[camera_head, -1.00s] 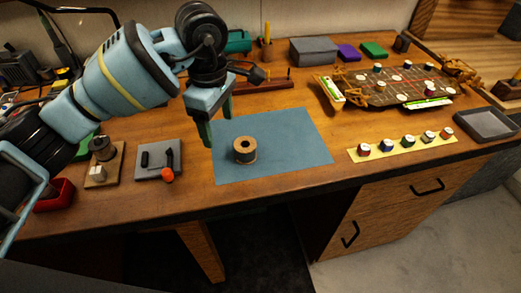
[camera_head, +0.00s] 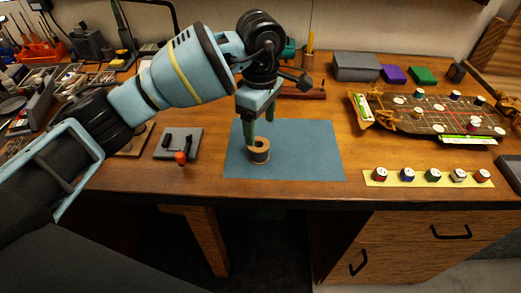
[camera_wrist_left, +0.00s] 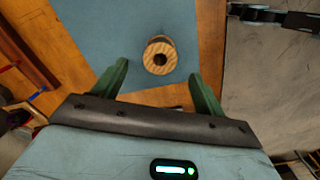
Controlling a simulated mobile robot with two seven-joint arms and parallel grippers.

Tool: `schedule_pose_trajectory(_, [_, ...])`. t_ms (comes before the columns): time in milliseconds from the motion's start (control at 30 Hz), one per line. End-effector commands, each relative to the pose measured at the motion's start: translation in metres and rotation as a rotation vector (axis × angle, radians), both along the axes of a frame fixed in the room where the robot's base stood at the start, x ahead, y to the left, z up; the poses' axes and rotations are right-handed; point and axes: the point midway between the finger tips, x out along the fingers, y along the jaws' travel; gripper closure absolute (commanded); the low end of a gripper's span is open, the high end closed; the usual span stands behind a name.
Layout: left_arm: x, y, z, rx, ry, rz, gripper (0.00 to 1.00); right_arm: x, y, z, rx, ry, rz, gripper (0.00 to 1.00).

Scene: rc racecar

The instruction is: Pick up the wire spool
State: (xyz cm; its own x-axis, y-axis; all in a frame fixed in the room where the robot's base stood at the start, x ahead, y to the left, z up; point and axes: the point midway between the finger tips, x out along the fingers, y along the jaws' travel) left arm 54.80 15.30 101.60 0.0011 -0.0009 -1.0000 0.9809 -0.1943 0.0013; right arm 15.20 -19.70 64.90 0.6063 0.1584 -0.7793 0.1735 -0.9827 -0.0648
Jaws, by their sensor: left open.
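The wire spool (camera_head: 259,150) stands upright on the blue-grey mat (camera_head: 310,155), a small wooden cylinder with a dark centre hole. In the left wrist view the spool (camera_wrist_left: 160,57) lies ahead of the fingertips, centred between the two green fingers. My left gripper (camera_head: 260,142) is open and points down at the spool; one finger overlaps the spool's left side in the head view. I cannot tell whether it touches. In the left wrist view the gripper (camera_wrist_left: 160,70) holds nothing. My right gripper is out of view.
A grey plate with an orange-knobbed tool (camera_head: 180,145) lies left of the mat. A yellow strip with several small coloured pots (camera_head: 433,175) lies to the right. A chassis board (camera_head: 430,115) and several boxes (camera_head: 357,67) sit behind. The mat's right side is clear.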

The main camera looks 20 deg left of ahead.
Motion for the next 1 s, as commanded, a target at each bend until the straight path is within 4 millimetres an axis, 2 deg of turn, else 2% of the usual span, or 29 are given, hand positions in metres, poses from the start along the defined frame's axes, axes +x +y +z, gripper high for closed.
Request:
schedule_pose_trajectory(200, [-0.001,0.001,-0.021,0.001,0.003,-0.001,0.28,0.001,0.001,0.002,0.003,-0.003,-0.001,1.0])
schedule_pose_trajectory(433, [-0.001,0.001,-0.029,0.001,0.003,0.0,0.28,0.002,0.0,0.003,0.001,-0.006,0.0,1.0])
schedule_pose_trajectory(800, [0.0,0.005,-0.073,0.0,0.001,0.0,0.28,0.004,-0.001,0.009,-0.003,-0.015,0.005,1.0])
schedule_pose_trajectory(1000, [0.0,0.005,-0.076,0.0,0.001,-0.001,0.28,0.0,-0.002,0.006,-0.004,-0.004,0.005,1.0])
